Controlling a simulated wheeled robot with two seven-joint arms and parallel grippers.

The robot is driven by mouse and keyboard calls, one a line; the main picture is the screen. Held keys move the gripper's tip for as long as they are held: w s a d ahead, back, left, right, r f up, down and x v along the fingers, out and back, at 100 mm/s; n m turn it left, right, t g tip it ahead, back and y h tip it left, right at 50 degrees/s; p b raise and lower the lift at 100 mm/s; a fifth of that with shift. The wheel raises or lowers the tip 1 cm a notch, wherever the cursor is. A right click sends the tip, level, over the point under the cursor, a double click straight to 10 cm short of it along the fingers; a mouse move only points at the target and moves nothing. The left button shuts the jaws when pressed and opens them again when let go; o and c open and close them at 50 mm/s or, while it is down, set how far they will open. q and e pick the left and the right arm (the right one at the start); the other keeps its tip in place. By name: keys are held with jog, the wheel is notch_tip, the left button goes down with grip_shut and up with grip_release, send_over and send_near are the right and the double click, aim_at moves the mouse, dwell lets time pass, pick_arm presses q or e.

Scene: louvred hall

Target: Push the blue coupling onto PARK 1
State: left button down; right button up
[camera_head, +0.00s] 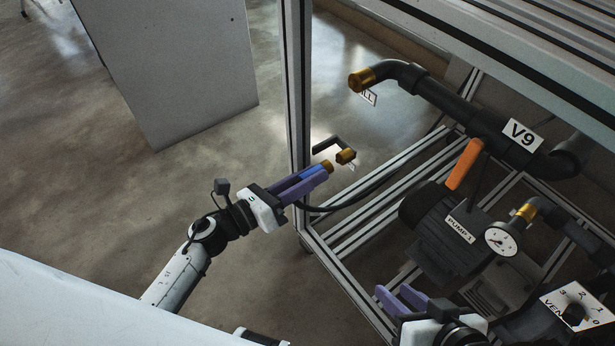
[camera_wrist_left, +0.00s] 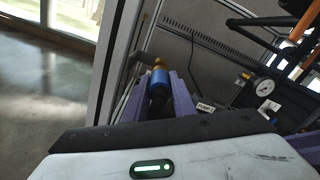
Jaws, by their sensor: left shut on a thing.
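My left gripper (camera_head: 314,178) is shut on the blue coupling (camera_head: 312,172), with its purple fingers along both sides. A brass end (camera_head: 327,165) shows just beyond the coupling. Past it, a brass stub (camera_head: 346,156) sits on a dark bent pipe by the frame post, with a small tag partly in view; its lettering is unreadable, so I cannot confirm that it is PARK 1. In the left wrist view the coupling (camera_wrist_left: 159,79) lies between the fingers, with brass (camera_wrist_left: 158,63) directly beyond; contact with the stub is unclear. My right gripper (camera_head: 402,298) is open and empty at the bottom.
An aluminium frame post (camera_head: 298,90) stands close to the left gripper. Inside the frame are a brass-ended pipe (camera_head: 362,79) with a partly hidden tag, a V9 label (camera_head: 522,135), an orange handle (camera_head: 465,164), PUMP 1 (camera_head: 445,235) and a gauge (camera_head: 501,239). Floor at left is clear.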

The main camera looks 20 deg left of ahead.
pick_arm(q)
jog(key=shift+x, duration=1.25)
jog(key=c, duration=1.4)
grip_release()
jog(key=shift+v, duration=3.55)
jog(key=p+v, duration=0.1)
jog(key=v, duration=0.9)
jog(key=shift+s+a, duration=0.1)
jog(key=shift+a, duration=0.05)
